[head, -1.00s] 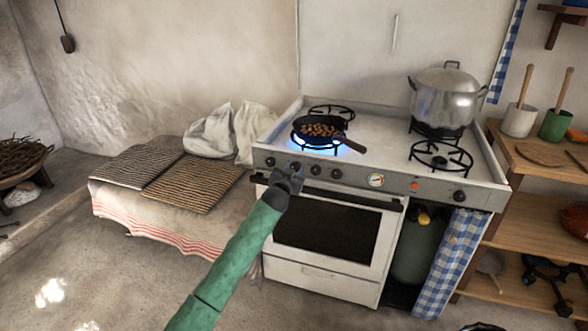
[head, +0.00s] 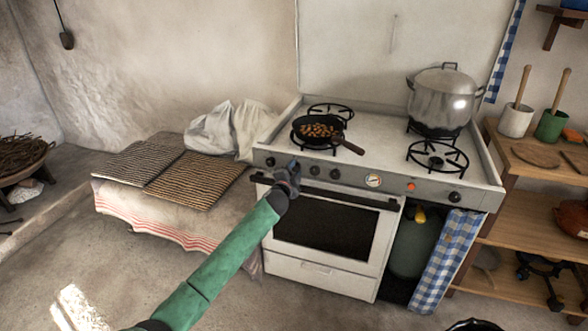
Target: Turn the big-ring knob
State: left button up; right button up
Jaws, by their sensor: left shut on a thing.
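The white stove (head: 385,135) has a row of dark knobs on its grey front panel. My left gripper (head: 292,171) is at this panel, shut on the second knob (head: 293,164) from the left, which it mostly hides. The leftmost knob (head: 270,162) is free to its left, and two more knobs (head: 315,171) are free to its right. A black pan (head: 318,131) with brown pieces in it sits on the front left burner. No flame shows under it. My right gripper is not in view.
A big steel pot (head: 443,100) stands on the back right burner. The front right burner (head: 437,158) is empty. The oven door handle (head: 345,194) runs just below the knobs. A wooden shelf (head: 530,160) stands at the right and a cloth-covered ledge at the left.

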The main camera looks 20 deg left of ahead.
pick_arm(q)
jog(key=shift+m+p, duration=0.3)
jog(key=shift+m, duration=0.9)
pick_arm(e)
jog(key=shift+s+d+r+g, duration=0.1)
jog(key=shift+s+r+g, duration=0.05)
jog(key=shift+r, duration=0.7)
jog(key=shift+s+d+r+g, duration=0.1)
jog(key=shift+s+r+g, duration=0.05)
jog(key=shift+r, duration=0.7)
pick_arm(q)
jog(key=shift+d+f, duration=0.1)
jog(key=o, duration=1)
jog(key=shift+s, duration=0.15)
jog(key=shift+s, duration=0.3)
jog(key=s, duration=0.7)
jog(key=shift+b, duration=0.4)
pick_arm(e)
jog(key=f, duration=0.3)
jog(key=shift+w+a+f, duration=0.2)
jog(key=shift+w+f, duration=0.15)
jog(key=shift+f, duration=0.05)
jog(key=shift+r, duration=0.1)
